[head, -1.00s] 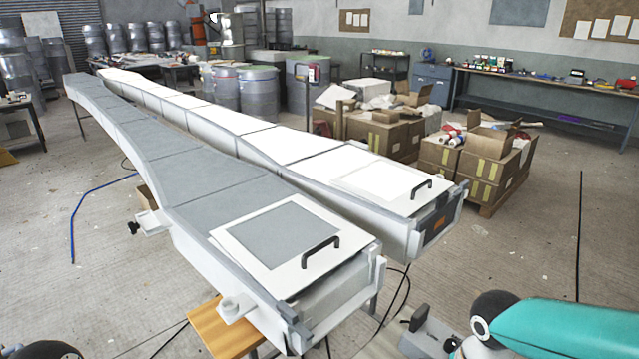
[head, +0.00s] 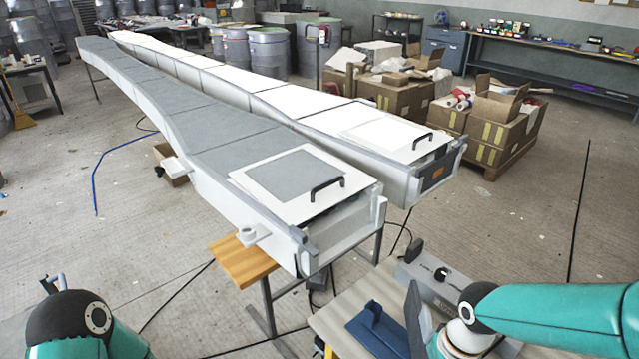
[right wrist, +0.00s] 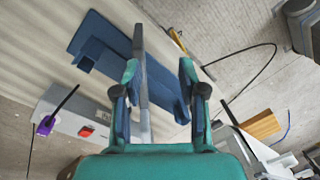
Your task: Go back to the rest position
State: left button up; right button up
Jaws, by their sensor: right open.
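My right gripper (right wrist: 160,88) is open in the right wrist view, one finger on each side of a narrow grey upright plate (right wrist: 139,75). I cannot tell whether the fingers touch the plate. A dark blue bracket-like piece (right wrist: 100,40) lies on the light worktop beyond it. In the head view the same blue piece (head: 377,326) lies beside the grey plate (head: 417,318), near the end of my right arm. My left arm's dark and teal joint shows at the lower left of the head view; its gripper is out of frame.
Two long moulds, one grey (head: 225,150) and one white (head: 290,103), stretch away in front. A wooden board (head: 243,260) sits under the near end. A grey box (head: 437,285) stands on the worktop (head: 350,290). Cartons (head: 500,130) stand at right; floor between is clear.

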jog(key=s+a+f+y, duration=0.1)
jog(key=a+f, duration=0.2)
jog(key=f, duration=0.3)
jog(key=s+a+f+y, duration=0.1)
jog(key=s+a+f, duration=0.1)
jog(key=f, duration=0.5)
jog(key=shift+s+a, duration=0.25)
jog(key=shift+a, duration=0.5)
jog(key=shift+o, duration=0.5)
jog(key=s+a+f+m, duration=0.1)
jog(key=s+a+f, duration=0.1)
jog(key=s+f, duration=0.3)
notch_tip(320, 180, down, 3)
jog(key=shift+s+a+f+m+t+y, duration=0.2)
jog(key=shift+s+m+t+y, duration=0.1)
jog(key=shift+y, duration=0.1)
jog(key=shift+s+d+f, duration=0.15)
jog(key=shift+d+f, duration=0.05)
